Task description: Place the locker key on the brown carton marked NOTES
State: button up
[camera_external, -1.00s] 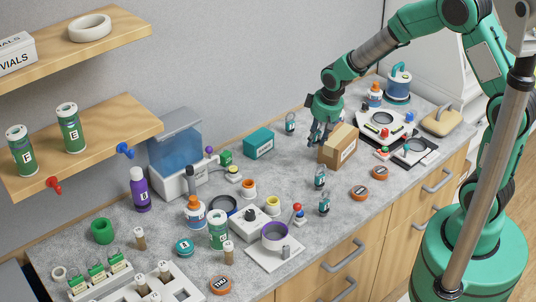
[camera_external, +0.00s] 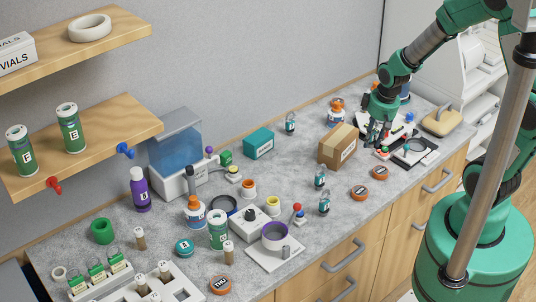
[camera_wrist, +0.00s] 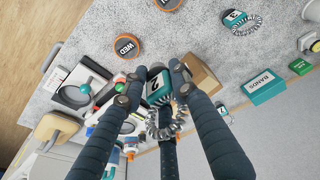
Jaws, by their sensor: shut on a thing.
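The brown carton (camera_external: 338,146) stands on the grey counter, with dark lettering on its front label that is too small to read. Its top looks bare. It also shows in the wrist view (camera_wrist: 200,75), just right of the fingers. My gripper (camera_external: 379,141) is over the counter to the right of the carton, apart from it. In the wrist view my gripper (camera_wrist: 154,84) is shut on a locker key (camera_wrist: 158,86), a dark tag marked 2 with a grey coil hanging from it. Similar keys lie on the counter (camera_external: 320,178), (camera_external: 324,204) and near the wall (camera_external: 290,123).
A teal box (camera_external: 259,143) stands left of the carton. An orange-and-white bottle (camera_external: 336,114) is behind it. Orange discs (camera_external: 380,173), (camera_external: 360,193) lie in front. A black-and-white device (camera_external: 415,152) and a tan block (camera_external: 442,121) are right of my gripper.

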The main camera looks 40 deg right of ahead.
send_over(338, 135)
jog(key=s, duration=0.2)
jog(key=shift+w+f, duration=0.2)
jog(key=shift+f, duration=0.5)
jog(key=shift+w, duration=0.2)
jog(key=shift+w+d+f, duration=0.1)
jog(key=shift+w+f, duration=0.05)
jog(key=shift+w, duration=0.1)
jog(key=shift+f, duration=1.65)
jog(key=shift+f, duration=0.15)
jog(key=o, duration=1)
